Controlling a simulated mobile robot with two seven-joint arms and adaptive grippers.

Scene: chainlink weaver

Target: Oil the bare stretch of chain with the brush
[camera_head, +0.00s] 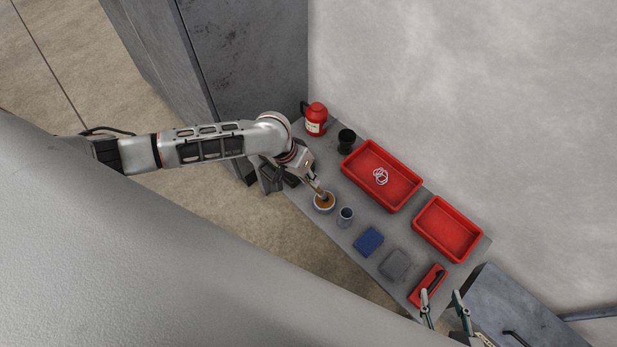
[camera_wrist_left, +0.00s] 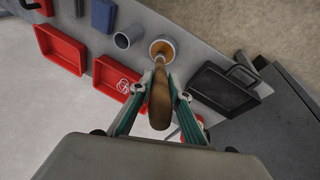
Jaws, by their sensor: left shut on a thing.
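My left gripper (camera_head: 316,183) is shut on a brush with a brown wooden handle (camera_wrist_left: 160,104). The brush points down at a small pale bowl (camera_head: 317,207) of brown-orange liquid; the bowl also shows in the left wrist view (camera_wrist_left: 152,46). The brush end is at or in the liquid; I cannot tell how deep. Some pale linked rings (camera_head: 380,176) lie in the larger red tray (camera_head: 404,205). I cannot make out a bare stretch of chain. My right gripper (camera_head: 443,297) shows at the bottom right, its fingers apart and empty.
A grey cup (camera_head: 345,217), a blue block (camera_head: 369,241) and a grey block (camera_head: 395,264) line the bench's near edge. A second red tray (camera_head: 447,230) and a small red holder (camera_head: 427,287) stand right. A red canister (camera_head: 316,118) and black cup (camera_head: 346,140) stand at the far end.

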